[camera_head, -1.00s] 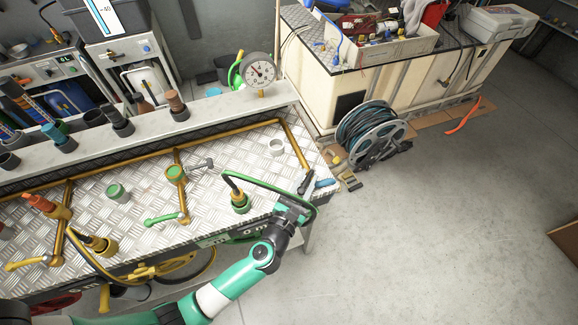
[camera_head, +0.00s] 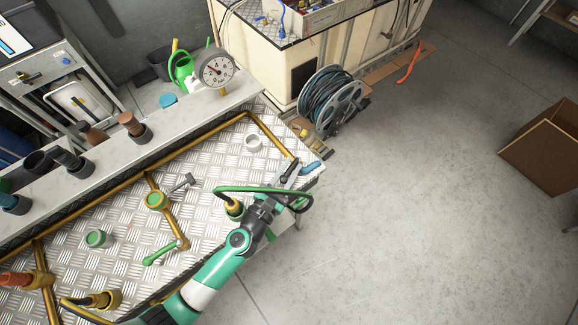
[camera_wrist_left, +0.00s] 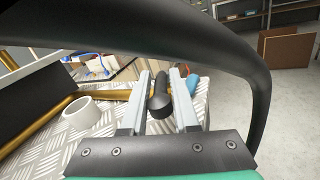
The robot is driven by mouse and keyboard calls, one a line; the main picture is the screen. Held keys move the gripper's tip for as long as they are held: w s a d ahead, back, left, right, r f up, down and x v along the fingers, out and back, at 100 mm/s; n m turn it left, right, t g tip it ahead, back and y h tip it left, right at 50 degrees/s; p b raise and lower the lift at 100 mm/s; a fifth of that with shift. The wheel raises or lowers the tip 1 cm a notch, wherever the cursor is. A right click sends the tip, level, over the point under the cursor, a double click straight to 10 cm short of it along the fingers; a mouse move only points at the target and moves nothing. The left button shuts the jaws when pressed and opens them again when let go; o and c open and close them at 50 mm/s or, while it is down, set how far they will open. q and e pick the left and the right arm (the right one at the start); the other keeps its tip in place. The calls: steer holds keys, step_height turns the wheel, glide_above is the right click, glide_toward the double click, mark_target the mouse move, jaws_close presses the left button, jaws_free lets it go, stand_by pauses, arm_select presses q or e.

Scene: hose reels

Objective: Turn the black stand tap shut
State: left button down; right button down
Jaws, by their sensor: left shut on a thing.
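The black stand tap's dark rounded lever (camera_wrist_left: 160,103) shows in the left wrist view, between the two grey fingers of my left gripper (camera_wrist_left: 160,88). In the head view my left gripper (camera_head: 290,169) reaches it at the right end of the metal bench top, beside a blue handle (camera_head: 311,168). My left gripper is shut on the black lever. The fingers hide much of the tap in the head view, and its base cannot be made out. My right gripper is not in view.
A green lever (camera_head: 161,253), a grey lever (camera_head: 181,183) and a white ring (camera_head: 253,142) are on the bench. A hose reel (camera_head: 331,101) stands beyond, with open floor to the right.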

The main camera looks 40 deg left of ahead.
arm_select(q)
steer(key=c, duration=0.8)
jaws_free()
steer(key=shift+d, duration=0.1)
steer(key=shift+c, duration=0.2)
steer(key=s, duration=1.1)
steer(key=shift+s+d+b, duration=0.25)
steer(key=shift+d+b, duration=0.1)
steer(key=shift+d, duration=0.05)
